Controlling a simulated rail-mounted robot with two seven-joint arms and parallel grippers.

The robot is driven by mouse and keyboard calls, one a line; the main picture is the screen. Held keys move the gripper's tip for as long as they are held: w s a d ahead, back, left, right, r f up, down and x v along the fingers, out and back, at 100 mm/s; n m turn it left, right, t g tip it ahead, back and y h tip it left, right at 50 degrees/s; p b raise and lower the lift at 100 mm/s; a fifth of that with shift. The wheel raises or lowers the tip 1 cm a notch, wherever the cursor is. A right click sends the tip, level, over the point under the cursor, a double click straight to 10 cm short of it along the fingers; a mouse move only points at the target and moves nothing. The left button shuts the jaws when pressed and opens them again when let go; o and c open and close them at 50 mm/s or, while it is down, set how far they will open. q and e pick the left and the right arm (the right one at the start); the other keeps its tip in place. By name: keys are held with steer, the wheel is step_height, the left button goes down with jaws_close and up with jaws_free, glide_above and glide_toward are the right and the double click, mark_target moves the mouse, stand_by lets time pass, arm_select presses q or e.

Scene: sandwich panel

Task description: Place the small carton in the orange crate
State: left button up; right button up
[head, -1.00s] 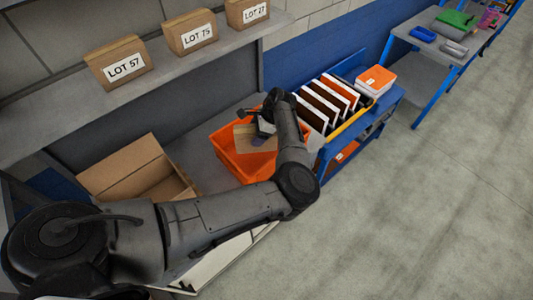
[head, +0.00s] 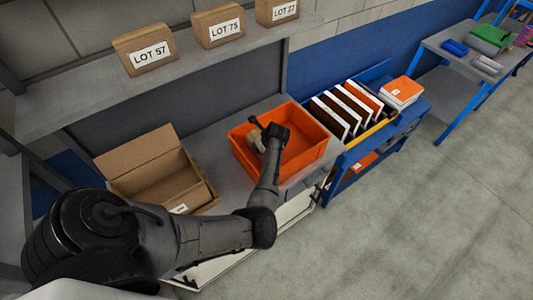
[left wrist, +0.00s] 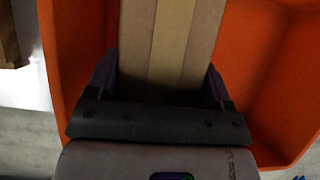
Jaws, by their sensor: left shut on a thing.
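The orange crate (head: 308,138) stands on the grey bench in the head view, with its top open. My left gripper (head: 259,137) is over the crate's left half. It is shut on the small carton (left wrist: 172,45), a brown box with a lighter tape strip. The left wrist view shows the carton between the two fingers (left wrist: 160,85), with orange crate walls (left wrist: 62,60) on both sides. In the head view the gripper and wrist hide much of the carton. I cannot tell whether it touches the crate floor. My right gripper is not in view.
An open cardboard box (head: 150,160) stands left of the crate. A blue rack (head: 408,112) with upright panels is on its right. Lot boxes (head: 148,52) line the shelf above. The crate's right half looks empty.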

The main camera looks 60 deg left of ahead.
arm_select(q)
steer(key=shift+f, duration=2.75)
steer(key=shift+b, duration=0.3)
steer(key=o, duration=1)
steer(key=shift+f, duration=0.1)
steer(key=v, duration=1.2)
steer(key=shift+p, duration=0.35)
